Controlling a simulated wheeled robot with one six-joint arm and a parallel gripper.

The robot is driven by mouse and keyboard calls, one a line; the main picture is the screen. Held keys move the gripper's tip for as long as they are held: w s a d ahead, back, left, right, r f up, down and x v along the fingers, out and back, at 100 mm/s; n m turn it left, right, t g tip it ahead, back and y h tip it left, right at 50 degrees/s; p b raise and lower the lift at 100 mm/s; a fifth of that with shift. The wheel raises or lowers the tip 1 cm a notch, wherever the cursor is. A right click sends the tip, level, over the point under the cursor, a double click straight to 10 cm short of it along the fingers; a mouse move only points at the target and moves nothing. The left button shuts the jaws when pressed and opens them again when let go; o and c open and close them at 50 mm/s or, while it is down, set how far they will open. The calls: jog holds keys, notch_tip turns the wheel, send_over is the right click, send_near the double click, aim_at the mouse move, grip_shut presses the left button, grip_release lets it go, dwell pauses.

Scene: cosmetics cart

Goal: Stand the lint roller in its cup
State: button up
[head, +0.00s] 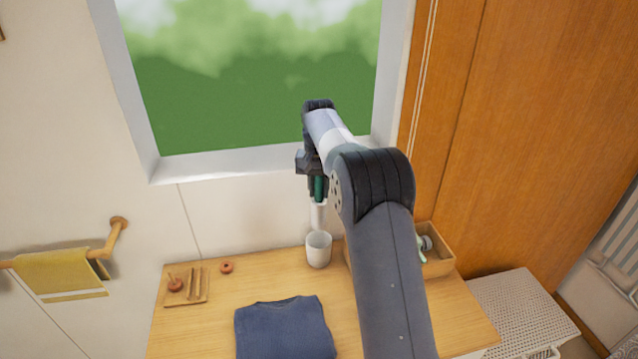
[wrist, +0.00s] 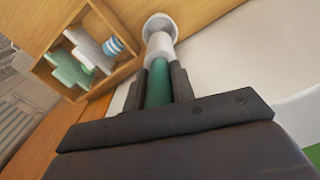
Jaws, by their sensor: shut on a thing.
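The lint roller has a green handle and a white roller head (head: 319,214). My gripper (head: 317,186) is shut on the green handle and holds it upright, with the white head pointing down. The white cup (head: 318,250) stands on the wooden table below it. In the head view the head's lower end is just above or at the cup's rim; I cannot tell whether it is inside. In the wrist view the green handle (wrist: 158,84) sits between my gripper's fingers (wrist: 158,85), and the white head (wrist: 160,46) lines up with the cup (wrist: 160,24).
A folded blue garment (head: 285,328) lies at the front. A small wooden tray (head: 187,287) and a ring (head: 227,267) lie left. The wall and window are behind.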

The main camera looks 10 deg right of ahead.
aim_at(319, 218)
jog(key=shift+f, duration=1.75)
jog(key=shift+f+b, duration=1.6)
jog(key=shift+f, duration=1.9)
jog(key=o, duration=1.1)
jog(key=shift+c, duration=0.2)
notch_tip(319, 218, up, 11)
jog(key=shift+f+b, duration=0.1)
jog(key=shift+b, duration=0.55)
jog(key=shift+f, duration=0.15)
